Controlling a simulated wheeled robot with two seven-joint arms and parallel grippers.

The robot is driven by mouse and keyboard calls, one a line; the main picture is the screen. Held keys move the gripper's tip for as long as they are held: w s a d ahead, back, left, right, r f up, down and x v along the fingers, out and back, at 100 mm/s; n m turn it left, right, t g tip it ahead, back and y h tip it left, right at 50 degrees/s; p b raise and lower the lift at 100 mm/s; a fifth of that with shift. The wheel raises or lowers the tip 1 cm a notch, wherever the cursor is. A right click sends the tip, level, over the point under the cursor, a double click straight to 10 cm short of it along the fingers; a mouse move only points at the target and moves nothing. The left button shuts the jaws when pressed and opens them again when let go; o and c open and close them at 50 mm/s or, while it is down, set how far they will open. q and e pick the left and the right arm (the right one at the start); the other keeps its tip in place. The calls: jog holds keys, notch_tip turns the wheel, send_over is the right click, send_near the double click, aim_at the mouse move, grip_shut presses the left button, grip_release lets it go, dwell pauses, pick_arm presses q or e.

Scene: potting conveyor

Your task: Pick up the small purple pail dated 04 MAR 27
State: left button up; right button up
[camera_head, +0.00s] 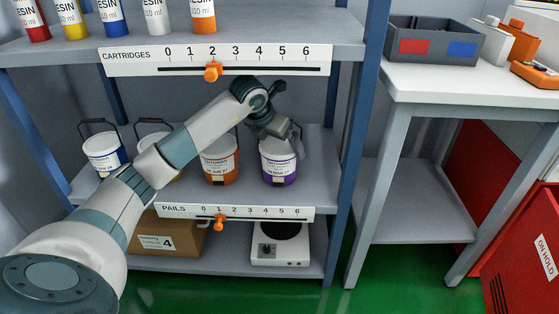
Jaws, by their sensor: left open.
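A small white pail with a purple band (279,170) stands upright at the right end of the row on the middle shelf. Its date label is too small to read for sure. My left arm reaches in from the lower left across the shelf. My left gripper (290,136) is open and sits right at the top of the purple pail, covering part of its lid and handle. I cannot tell whether the fingers touch the pail. My right gripper is not in view.
An orange-banded pail (220,167) stands left of the purple one, a mostly hidden pail (150,137) behind my arm, and a blue-banded pail (103,155) at far left. The cartridge shelf (300,35) is above. A blue post (356,150) stands to the right.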

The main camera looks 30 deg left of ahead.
pick_arm(q)
jog(key=c, duration=1.7)
jog(key=shift+r, duration=0.1)
jog(key=shift+c, duration=0.3)
jog(key=shift+a+r, duration=0.1)
jog(key=shift+r, duration=0.05)
